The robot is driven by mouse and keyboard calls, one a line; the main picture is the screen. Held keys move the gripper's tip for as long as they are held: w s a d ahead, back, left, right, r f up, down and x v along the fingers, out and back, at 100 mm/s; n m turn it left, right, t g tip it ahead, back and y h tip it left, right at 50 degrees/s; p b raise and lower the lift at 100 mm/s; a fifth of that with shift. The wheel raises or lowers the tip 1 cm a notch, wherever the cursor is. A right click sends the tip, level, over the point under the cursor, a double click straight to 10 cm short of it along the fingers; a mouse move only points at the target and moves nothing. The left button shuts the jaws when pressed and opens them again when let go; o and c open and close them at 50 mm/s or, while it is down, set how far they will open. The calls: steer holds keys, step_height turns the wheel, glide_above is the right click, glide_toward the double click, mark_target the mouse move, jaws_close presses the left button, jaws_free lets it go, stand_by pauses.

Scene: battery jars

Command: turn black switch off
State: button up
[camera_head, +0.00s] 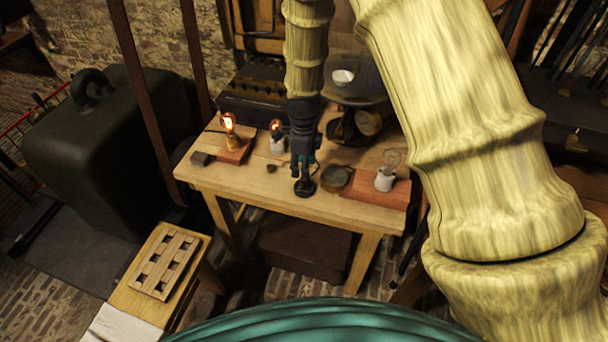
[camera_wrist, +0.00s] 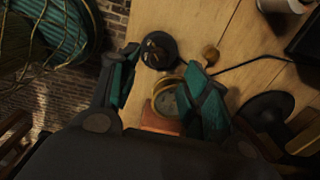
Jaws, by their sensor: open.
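A round black switch (camera_head: 304,188) sits near the front edge of the wooden table (camera_head: 240,185). In the wrist view the black switch (camera_wrist: 159,50) shows as a dark disc with a small raised part on top; its lever position is too dim to tell. My gripper (camera_head: 303,168) points down just above and behind the switch in the head view. In the wrist view my gripper (camera_wrist: 162,68) has its teal fingers spread, with the switch just beyond the tips. Nothing is held. I cannot tell whether a finger touches the switch.
A lit bulb (camera_head: 228,122) on a wooden block and a second glowing bulb (camera_head: 276,127) stand left of my gripper. A brass round piece (camera_head: 335,177) and an unlit bulb (camera_head: 391,160) stand to the right. A small brown knob (camera_head: 271,169) lies left of the switch.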

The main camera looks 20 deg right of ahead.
mark_target(304, 182)
steer(key=shift+s+f+p, duration=0.15)
steer(key=shift+f+p, duration=0.65)
steer(key=shift+f, duration=2.2)
jaws_close()
